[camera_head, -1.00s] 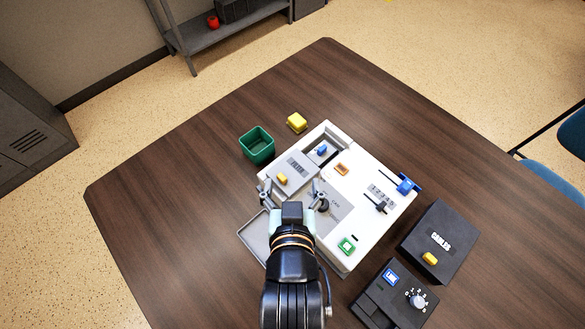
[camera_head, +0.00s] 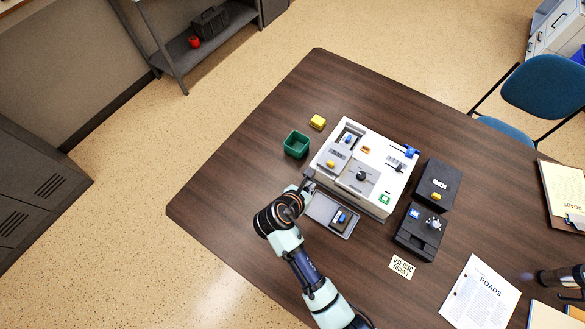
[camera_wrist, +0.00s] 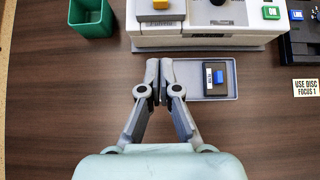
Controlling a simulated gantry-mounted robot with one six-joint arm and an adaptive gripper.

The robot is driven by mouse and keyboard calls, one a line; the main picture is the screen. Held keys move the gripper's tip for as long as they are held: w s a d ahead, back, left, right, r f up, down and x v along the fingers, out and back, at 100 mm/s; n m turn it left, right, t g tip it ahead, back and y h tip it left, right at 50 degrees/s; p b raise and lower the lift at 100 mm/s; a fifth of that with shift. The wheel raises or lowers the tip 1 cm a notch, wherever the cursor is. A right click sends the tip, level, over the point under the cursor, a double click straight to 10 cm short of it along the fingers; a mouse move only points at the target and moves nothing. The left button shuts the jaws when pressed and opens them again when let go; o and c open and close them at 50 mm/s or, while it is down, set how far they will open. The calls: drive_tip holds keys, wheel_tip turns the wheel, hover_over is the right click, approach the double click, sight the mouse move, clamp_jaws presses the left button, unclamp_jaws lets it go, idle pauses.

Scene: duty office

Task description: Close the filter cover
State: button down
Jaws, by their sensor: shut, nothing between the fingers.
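The white machine (camera_head: 378,196) stands on the table. A grey cover with a yellow knob (camera_head: 330,164) lies on the left part of its top; I take this as the filter cover. Beside it is an open recess with a blue-topped part (camera_head: 348,139) inside, so the cover leaves that recess uncovered. My gripper (camera_wrist: 159,76) is shut and empty, in front of the machine's near side and left of the grey tray (camera_wrist: 232,93). It also shows in the head view (camera_head: 308,179).
The tray holds a dark block with a blue top (camera_wrist: 216,77). A green bin (camera_head: 296,145) and a yellow block (camera_head: 317,122) stand beyond the machine's left side. Dark boxes (camera_head: 437,185) stand to its right. The table at front left is clear.

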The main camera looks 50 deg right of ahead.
drive_tip(key=b, duration=0.3)
approach(341, 150)
drive_tip(key=a+f, duration=0.4)
drive_tip(key=shift+a, duration=0.35)
drive_tip(key=shift+d, duration=0.35)
drive_tip(key=shift+d, duration=0.1)
drive_tip(key=d, duration=0.3)
drive_tip(key=d+b, duration=0.1)
drive_tip(key=d, duration=0.7)
drive_tip(key=shift+w+d+b, duration=0.1)
drive_tip(key=shift+w+b, duration=0.15)
drive_tip(key=shift+b, duration=0.05)
